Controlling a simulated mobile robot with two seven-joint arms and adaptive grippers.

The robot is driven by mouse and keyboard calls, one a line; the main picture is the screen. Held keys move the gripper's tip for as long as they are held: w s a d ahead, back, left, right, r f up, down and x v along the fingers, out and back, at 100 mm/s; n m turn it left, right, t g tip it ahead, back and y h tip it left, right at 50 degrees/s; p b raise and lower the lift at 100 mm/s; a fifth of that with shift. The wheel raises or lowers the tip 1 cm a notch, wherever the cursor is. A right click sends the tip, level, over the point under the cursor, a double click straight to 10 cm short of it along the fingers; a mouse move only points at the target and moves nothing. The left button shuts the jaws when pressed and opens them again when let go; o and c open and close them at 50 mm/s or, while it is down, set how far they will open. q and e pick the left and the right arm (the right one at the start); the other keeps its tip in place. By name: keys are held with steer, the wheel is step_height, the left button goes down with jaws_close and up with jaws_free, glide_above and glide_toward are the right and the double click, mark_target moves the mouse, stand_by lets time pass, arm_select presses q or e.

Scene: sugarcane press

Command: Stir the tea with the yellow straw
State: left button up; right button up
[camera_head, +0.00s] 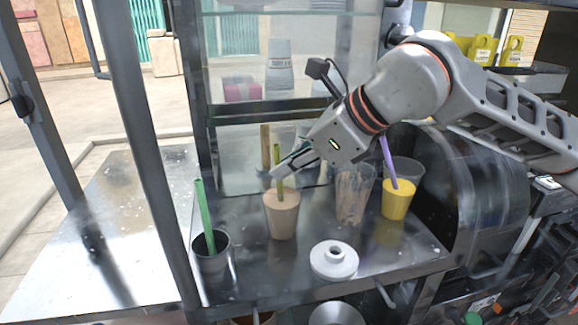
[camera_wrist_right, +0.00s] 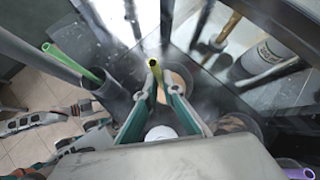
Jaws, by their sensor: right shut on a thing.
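The yellow straw (camera_head: 278,160) is yellow-green and stands nearly upright in a clear cup of milky brown tea (camera_head: 283,216) on the metal counter. My right gripper (camera_head: 281,172) is shut on the straw above the cup's rim. In the right wrist view, the straw's open top (camera_wrist_right: 152,45) rises between the two fingertips (camera_wrist_right: 160,72). The tea (camera_wrist_right: 181,76) shows below, partly hidden by a finger. My left gripper (camera_wrist_right: 104,116) shows at the left of the right wrist view, its fingers apart and empty. It is not in the head view.
A dark cup (camera_head: 211,262) with a green straw (camera_head: 204,218) stands left of the tea. A streaked clear cup (camera_head: 354,196) and a yellow drink (camera_head: 397,200) with a purple straw (camera_head: 387,160) stand right. A white lid-like disc (camera_head: 334,262) lies in front.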

steer(key=shift+a, duration=0.1)
stand_by(0.3)
steer(key=r, duration=0.1)
steer(key=r+p, duration=0.1)
steer(key=r, duration=0.1)
steer(key=shift+s+r+p, duration=0.1)
steer(key=shift+s+p, duration=0.15)
steer(key=shift+p, duration=0.1)
step_height(320, 180, up, 10)
steer(key=f+p, duration=0.1)
steer(key=p, duration=0.4)
glide_above(279, 155)
steer(key=s, duration=0.2)
steer(key=shift+d+r, duration=0.2)
steer(key=shift+w, duration=0.1)
stand_by(0.4)
